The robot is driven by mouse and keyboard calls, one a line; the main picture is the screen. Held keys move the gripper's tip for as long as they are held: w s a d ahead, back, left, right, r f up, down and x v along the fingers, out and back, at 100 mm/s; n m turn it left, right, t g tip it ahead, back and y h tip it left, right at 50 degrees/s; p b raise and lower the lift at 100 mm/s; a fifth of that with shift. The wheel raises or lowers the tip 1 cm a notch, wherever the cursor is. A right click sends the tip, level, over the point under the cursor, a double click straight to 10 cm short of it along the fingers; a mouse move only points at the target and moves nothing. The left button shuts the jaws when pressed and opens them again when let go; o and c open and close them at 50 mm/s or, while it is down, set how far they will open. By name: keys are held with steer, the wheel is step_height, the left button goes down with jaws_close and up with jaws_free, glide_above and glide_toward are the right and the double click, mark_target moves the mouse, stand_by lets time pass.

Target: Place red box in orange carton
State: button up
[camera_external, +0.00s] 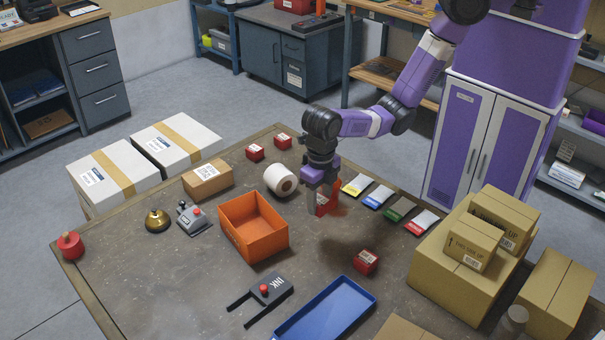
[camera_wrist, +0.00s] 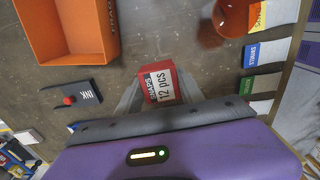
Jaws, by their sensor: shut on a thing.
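My gripper (camera_external: 323,205) hangs above the middle of the table, to the right of the orange carton. It is shut on a red box with a white "12 pcs" label (camera_wrist: 158,84); the wrist view shows a finger on each side of it. In the external view the fingers partly hide the held box. The open orange carton (camera_external: 253,225) stands upright on the table and looks empty. It also shows at the upper left of the wrist view (camera_wrist: 105,45). Another red box (camera_external: 366,262) lies on the table, nearer the camera than my gripper.
Two more red boxes (camera_external: 255,152) lie at the back. A white roll (camera_external: 281,180), a brown carton (camera_external: 207,180) and an ink stamp (camera_external: 270,289) surround the orange carton. A round orange-red thing (camera_wrist: 236,14) sits near the cards. A blue tray (camera_external: 325,312) lies in front.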

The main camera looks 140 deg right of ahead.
steer(key=w+d+r+m+b, duration=0.3)
steer(key=w+d+r+m, duration=0.8)
steer(key=d, duration=0.3)
steer(key=m+b, duration=0.7)
steer(key=m, duration=0.1)
glide_above(262, 231)
step_height(262, 231, down, 16)
steer(key=shift+r, duration=0.15)
steer(key=shift+w+f, duration=0.1)
steer(key=shift+f, duration=2.55)
steer(key=shift+f, duration=0.15)
steer(key=o, duration=1.5)
steer(key=shift+c, duration=0.2)
step_height(262, 231, up, 12)
steer(key=p, duration=0.1)
steer(key=shift+r+p, duration=0.2)
steer(key=shift+p, duration=0.15)
